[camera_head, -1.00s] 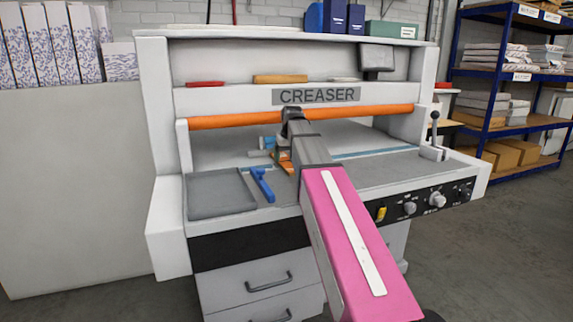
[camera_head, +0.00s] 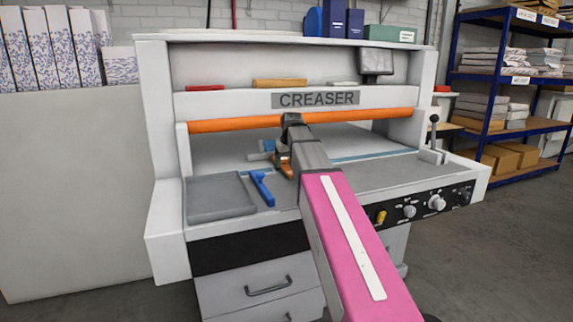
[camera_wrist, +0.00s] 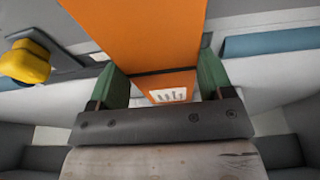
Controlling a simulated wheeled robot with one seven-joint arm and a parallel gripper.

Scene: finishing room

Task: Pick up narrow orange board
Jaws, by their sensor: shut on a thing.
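The narrow orange board (camera_wrist: 140,38) fills the upper middle of the wrist view. A lower orange face with a white label (camera_wrist: 168,96) shows between the green fingers. My gripper (camera_wrist: 160,84) is shut on it, with one finger against each side. In the head view my gripper (camera_head: 283,164) is low over the creaser's bed, under the orange bar. Only a little orange shows there, and my arm hides most of the board. I cannot tell whether the board touches the bed.
The creaser (camera_head: 225,98) has an orange bar (camera_head: 235,122) across its opening, close above my wrist. A blue-handled tool (camera_head: 262,188) lies just left of my arm, beside a grey pad (camera_head: 220,196). A lever (camera_head: 434,135) stands at right.

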